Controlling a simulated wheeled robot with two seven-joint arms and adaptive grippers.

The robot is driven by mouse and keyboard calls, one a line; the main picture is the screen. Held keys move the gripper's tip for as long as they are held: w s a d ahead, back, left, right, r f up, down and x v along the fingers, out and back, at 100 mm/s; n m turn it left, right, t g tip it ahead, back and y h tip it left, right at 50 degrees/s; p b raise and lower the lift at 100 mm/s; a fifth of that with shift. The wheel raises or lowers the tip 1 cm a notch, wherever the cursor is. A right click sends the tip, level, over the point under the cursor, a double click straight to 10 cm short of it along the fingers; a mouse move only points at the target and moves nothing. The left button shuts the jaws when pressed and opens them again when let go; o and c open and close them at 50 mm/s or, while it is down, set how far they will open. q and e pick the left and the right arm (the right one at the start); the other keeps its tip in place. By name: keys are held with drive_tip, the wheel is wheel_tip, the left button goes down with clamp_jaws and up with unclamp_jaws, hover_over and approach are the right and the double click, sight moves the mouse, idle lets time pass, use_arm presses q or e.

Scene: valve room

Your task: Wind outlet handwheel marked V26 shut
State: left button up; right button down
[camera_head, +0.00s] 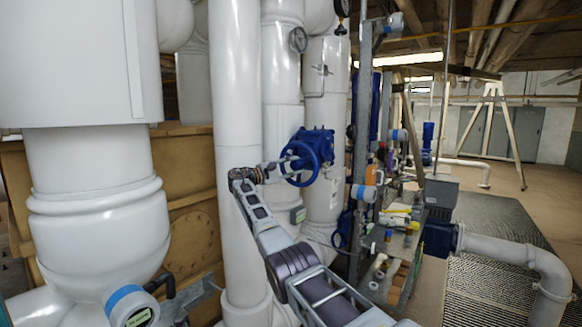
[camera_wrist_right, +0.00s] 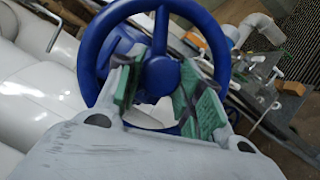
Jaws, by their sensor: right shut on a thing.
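A blue handwheel (camera_head: 313,154) stands on a blue valve body beside the white vertical pipes in the head view. It also fills the upper middle of the right wrist view, with its hub (camera_wrist_right: 160,76) and spokes facing me. I can read no V26 mark on it. My right gripper (camera_head: 281,167) reaches the wheel's left side in the head view. In the right wrist view, its green-padded fingers (camera_wrist_right: 166,101) stand either side of the wheel's near part, shut on the handwheel. The gripper's body hides the exact contact. My left gripper is not in view.
A thick white pipe (camera_head: 238,120) rises just left of the wheel. A metal rack (camera_head: 371,140) with cluttered shelves stands to its right. A grey bent pipe (camera_head: 515,252) lies over grating at right. Open floor lies beyond.

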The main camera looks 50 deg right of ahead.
drive_tip(key=shift+r+m+y+p, duration=0.1)
drive_tip(key=shift+m+y+p, duration=0.3)
drive_tip(key=shift+m, duration=0.4)
drive_tip(key=shift+m+p, duration=0.3)
drive_tip(key=shift+m, duration=0.4)
drive_tip(key=shift+m+y, duration=0.5)
drive_tip(key=shift+m, duration=0.1)
drive_tip(key=shift+m+p, duration=0.45)
drive_tip(key=shift+m, duration=0.15)
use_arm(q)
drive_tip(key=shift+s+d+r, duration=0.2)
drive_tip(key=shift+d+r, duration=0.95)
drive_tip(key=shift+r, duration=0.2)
use_arm(e)
drive_tip(key=shift+y, duration=0.3)
drive_tip(key=c, duration=0.9)
unclamp_jaws()
drive_tip(key=shift+c, duration=0.2)
drive_tip(key=shift+a, duration=0.15)
